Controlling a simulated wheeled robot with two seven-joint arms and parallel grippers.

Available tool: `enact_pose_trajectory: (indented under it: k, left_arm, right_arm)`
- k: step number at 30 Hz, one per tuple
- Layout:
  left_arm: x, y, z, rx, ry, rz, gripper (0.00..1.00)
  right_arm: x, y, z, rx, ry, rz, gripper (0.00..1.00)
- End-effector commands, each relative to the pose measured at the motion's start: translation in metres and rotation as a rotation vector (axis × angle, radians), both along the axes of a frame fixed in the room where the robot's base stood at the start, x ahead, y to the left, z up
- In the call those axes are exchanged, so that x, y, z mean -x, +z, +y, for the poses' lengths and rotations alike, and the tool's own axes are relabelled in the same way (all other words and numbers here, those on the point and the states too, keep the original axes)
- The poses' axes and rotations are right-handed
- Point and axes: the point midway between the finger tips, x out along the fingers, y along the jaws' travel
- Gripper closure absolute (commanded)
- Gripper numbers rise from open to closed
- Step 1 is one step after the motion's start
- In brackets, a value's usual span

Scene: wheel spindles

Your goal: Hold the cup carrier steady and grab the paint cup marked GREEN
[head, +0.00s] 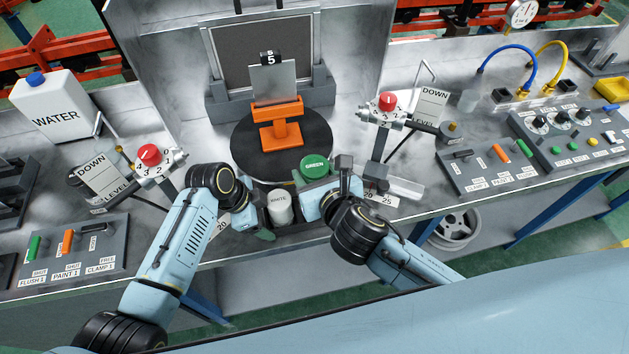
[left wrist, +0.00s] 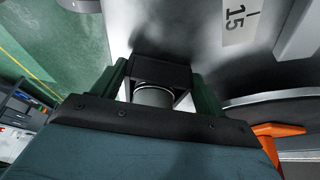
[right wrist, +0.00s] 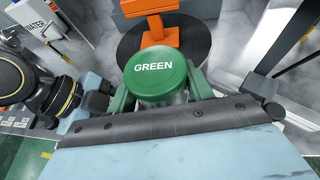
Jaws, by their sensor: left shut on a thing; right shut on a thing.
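The paint cup marked GREEN (head: 314,168) has a green lid and stands upright at the carrier's right end. In the right wrist view the green cup (right wrist: 160,68) sits between the two fingers. My right gripper (head: 318,190) is shut on it. The dark cup carrier (head: 291,230) lies at the bench's front edge, partly hidden by my arms. A cup labelled WHITE (head: 280,205) stands in it. My left gripper (head: 258,222) is shut on the carrier's left end; in the left wrist view its fingers flank the dark carrier wall (left wrist: 160,70).
Behind the carrier, an orange stand (head: 281,125) sits on a round black turntable (head: 250,150). Red-knobbed valve posts (head: 150,155) (head: 388,102) flank it. A white WATER jug (head: 55,105) is at the left. Switch panels (head: 70,250) (head: 490,165) lie on both sides.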

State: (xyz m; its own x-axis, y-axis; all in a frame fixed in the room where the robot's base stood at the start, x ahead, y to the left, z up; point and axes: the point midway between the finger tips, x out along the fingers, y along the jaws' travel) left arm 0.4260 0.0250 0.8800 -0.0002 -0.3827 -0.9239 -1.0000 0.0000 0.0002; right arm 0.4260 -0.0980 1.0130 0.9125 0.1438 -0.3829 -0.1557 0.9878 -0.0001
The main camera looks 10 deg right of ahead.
Motion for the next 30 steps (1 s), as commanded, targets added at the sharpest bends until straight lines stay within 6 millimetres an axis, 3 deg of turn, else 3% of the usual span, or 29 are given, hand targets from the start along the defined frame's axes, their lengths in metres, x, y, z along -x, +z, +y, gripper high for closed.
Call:
enact_pose_trajectory:
  k: [8,9,14,24,30]
  left_arm:
    - [0.0,0.0,0.0,0.0,0.0,-0.001,0.53]
    - [0.0,0.0,0.0,0.001,0.0,-0.001,0.24]
    - [0.0,0.0,0.0,0.0,0.0,-0.001,0.03]
    - [0.0,0.002,0.001,0.0,0.0,-0.001,0.02]
    - [-0.001,0.024,0.01,0.0,0.0,-0.004,0.02]
  right_arm:
    - [0.0,0.003,0.0,-0.001,0.001,-0.002,0.81]
    - [0.0,0.003,0.0,-0.001,0.001,-0.002,0.81]
    - [0.0,0.003,0.0,-0.001,0.001,-0.002,0.81]
    - [0.0,0.003,0.0,-0.002,0.001,-0.003,0.81]
    - [0.0,0.003,0.0,-0.002,0.001,-0.003,0.81]
